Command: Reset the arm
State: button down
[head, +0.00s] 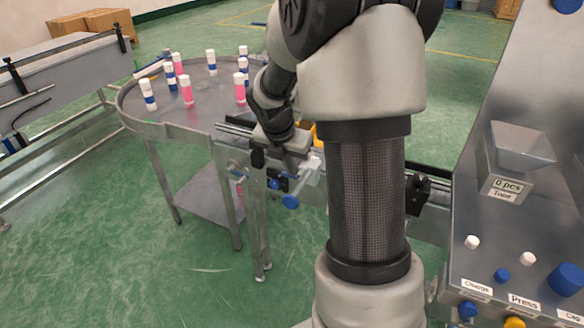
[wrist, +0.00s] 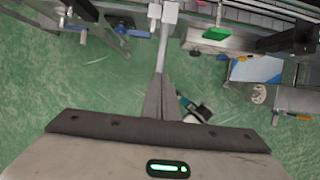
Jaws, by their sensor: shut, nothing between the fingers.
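My gripper (head: 312,176) hangs at the end of my folded arm, beside the conveyor frame and in front of the round table. Below and around the fingers that view shows green floor and metal frame parts. In the head view my arm stands upright in the middle and hides part of the conveyor behind it.
A round metal table (head: 205,122) at the left carries several small bottles with white caps, pink or blue. A conveyor (head: 229,129) runs behind my arm. A grey machine panel (head: 470,215) with a hopper (head: 520,146) and buttons stands right. Green floor lies open at lower left.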

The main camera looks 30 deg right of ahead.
dwell(0.5)
jog(key=s+a+r+m+t, duration=0.1)
jog(key=s+a+r+m, duration=0.75)
jog(key=r+m, duration=0.3)
jog(key=s+a+r+m+t+y, duration=0.1)
jog(key=s+a+r+m, duration=0.1)
jog(key=s+a+m, duration=0.2)
jog(key=s+a+r+m+y, duration=0.2)
jog(key=s+a+m, duration=0.2)
jog(key=s+m, duration=0.6)
jog(key=shift+s+r+t, duration=0.15)
jog(key=shift+s+t, duration=0.05)
jog(key=shift+t, duration=0.2)
